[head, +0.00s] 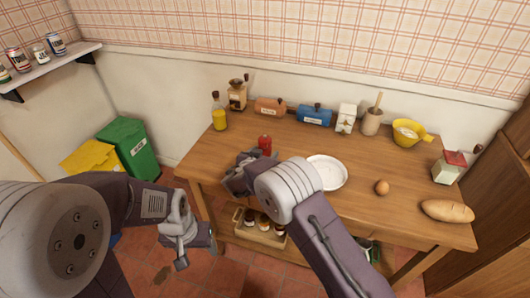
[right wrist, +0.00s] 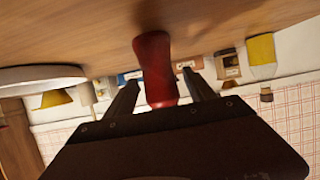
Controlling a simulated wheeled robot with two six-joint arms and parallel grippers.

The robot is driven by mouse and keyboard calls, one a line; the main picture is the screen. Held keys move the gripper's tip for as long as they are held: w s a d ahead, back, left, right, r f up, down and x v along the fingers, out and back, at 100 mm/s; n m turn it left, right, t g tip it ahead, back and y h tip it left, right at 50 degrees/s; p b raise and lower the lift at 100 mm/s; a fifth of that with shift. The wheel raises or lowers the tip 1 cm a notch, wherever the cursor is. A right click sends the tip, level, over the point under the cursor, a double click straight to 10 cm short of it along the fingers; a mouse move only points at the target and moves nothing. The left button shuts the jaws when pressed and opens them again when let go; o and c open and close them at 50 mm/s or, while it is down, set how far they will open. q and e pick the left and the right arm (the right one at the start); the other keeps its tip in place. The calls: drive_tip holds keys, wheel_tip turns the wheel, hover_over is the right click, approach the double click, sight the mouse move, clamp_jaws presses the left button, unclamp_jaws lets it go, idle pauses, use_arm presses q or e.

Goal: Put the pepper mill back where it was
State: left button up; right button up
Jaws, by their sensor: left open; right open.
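The red pepper mill (head: 265,143) stands on the wooden table (head: 400,215), toward its left part. It also shows in the right wrist view (right wrist: 154,60), upside down in the picture, between the two fingers. My right gripper (head: 247,160) is open around or just in front of the mill; whether the fingers touch it I cannot tell. In the head view the gripper and arm hide the mill's lower part. My left gripper (head: 188,242) is open and empty, off the table's left front side, above the floor.
A white plate (head: 327,173) lies right of my right wrist. An egg (head: 381,187), bread (head: 447,210) and a carton (head: 449,168) are further right. An oil bottle (head: 219,113), coffee grinder (head: 237,96), canisters (head: 314,116) and yellow bowl (head: 408,133) line the back.

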drive_tip(key=b+v, duration=0.1)
drive_tip(key=v, duration=1)
drive_tip(key=shift+s, duration=0.1)
